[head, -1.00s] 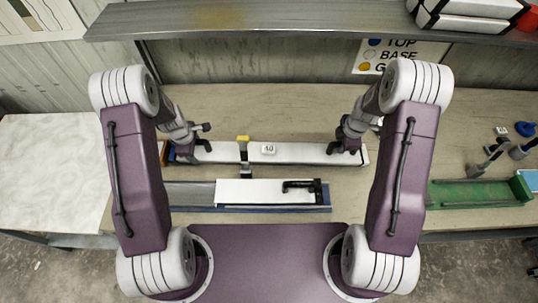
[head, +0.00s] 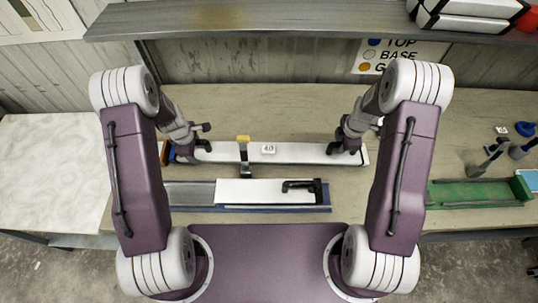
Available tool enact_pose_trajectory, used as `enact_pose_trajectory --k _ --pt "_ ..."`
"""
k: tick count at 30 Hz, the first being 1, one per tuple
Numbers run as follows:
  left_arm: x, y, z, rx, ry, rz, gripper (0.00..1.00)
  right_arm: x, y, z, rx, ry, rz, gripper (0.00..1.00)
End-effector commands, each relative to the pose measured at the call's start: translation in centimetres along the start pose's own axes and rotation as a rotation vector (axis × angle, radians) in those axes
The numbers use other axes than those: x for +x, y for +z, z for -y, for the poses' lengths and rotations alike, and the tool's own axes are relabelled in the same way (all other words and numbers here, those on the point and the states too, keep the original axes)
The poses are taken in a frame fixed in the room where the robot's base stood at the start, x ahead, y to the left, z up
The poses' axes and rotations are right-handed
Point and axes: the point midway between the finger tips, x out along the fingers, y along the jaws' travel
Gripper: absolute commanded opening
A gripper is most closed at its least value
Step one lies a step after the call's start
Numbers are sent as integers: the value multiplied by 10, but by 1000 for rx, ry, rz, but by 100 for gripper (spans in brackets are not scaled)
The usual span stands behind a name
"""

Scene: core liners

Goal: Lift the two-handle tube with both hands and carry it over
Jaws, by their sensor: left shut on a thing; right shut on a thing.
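The two-handle tube (head: 290,152) is a long white tube lying crosswise on the bench, with a small white label marked with a number near its middle. It has a blue end at the left. My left gripper (head: 193,152) is shut at the tube's left part, on what appears to be its dark handle. My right gripper (head: 344,147) is shut at the tube's right part, on the other dark handle. The fingers and arms hide most of both handles. I cannot tell any gap between the tube and the bench.
In front of the tube lies a blue-edged tray (head: 188,195) with a white piece (head: 262,191) and a black handle (head: 300,186). A yellow-topped upright bracket (head: 243,150) stands by the tube. A green tray (head: 475,193) lies at right. A shelf (head: 300,22) overhangs the back.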

Motion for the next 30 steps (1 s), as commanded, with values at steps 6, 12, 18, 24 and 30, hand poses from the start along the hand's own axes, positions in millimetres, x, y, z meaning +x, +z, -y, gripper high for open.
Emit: enact_pose_trajectory --k 6,12,18,24,30 --pt "4 2 6 -10 -15 6 0 1 -1 2 -5 -6 -1 0" --pt "2 2 4 -10 -12 5 0 -1 0 0 -4 -2 -1 0" --pt "-3 2 3 -9 -13 5 0 -6 0 -1 -4 -1 0 0" --pt "-23 2 -2 -6 -9 4 0 -25 -1 -5 -4 0 -1 0" --pt "-54 2 -10 -2 -4 3 0 -54 -1 -11 -5 0 -1 0"
